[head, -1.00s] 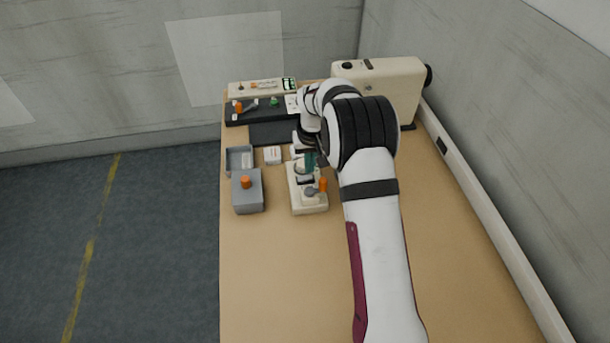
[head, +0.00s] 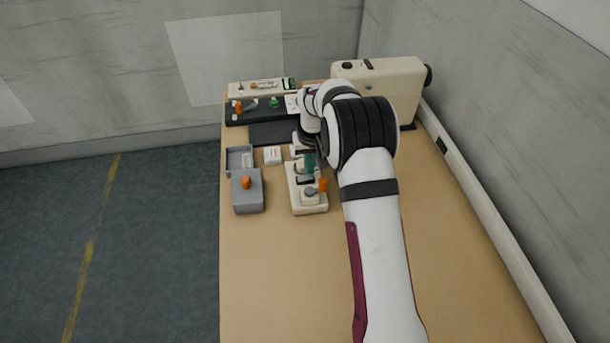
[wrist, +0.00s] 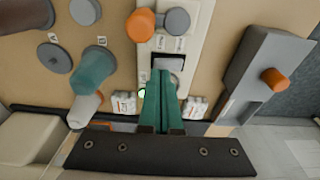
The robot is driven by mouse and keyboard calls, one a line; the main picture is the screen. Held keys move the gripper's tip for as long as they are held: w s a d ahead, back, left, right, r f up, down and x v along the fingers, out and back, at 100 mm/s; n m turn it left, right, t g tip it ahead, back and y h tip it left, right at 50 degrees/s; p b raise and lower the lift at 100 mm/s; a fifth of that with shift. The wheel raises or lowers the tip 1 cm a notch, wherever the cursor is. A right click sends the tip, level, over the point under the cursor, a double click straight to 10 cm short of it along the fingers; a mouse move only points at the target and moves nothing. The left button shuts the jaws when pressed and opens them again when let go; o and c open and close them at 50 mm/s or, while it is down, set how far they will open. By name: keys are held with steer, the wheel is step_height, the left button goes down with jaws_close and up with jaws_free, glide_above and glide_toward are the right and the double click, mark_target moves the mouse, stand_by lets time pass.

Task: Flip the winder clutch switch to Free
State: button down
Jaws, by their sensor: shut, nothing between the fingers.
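A cream control unit (head: 307,208) stands on the table and also shows in the wrist view (wrist: 201,20). An orange-knobbed lever (head: 323,185) sits at its near end; its knob (wrist: 140,25) is beside a grey round part (wrist: 177,21) in the wrist view. Two small labels lie below these, too small to read surely. A dark slot (wrist: 168,62) is just ahead of my fingertips. I cannot tell for certain which part is the clutch switch. My gripper (wrist: 162,72), with teal fingers, is shut and empty over the unit, apart from the orange knob. It also shows in the head view (head: 309,160).
A grey box (head: 247,202) with an orange knob (head: 246,182) stands left of the unit, with an open grey tray (head: 228,158) behind it. A cream machine (head: 395,85) stands back right. A teal cylinder (wrist: 92,70) is nearby. The near table (head: 280,275) is clear.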

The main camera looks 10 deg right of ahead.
mark_target(310, 178)
steer(key=shift+f, duration=0.8)
step_height(310, 178, up, 7)
steer(key=shift+f, duration=0.1)
stand_by(0.7)
steer(key=s+a+r+m, duration=0.1)
steer(key=s+r, duration=0.5)
steer(key=s, duration=0.2)
steer(key=s+a+r+m, duration=0.1)
steer(key=s+r, duration=0.4)
steer(key=s, duration=0.4)
steer(key=s+a+m+g+y, duration=0.1)
steer(key=s+a+m+g, duration=0.1)
steer(key=s, duration=2.1)
steer(key=shift+f+m+y, duration=0.4)
steer(key=shift+f+m, duration=0.05)
steer(key=shift+m, duration=0.35)
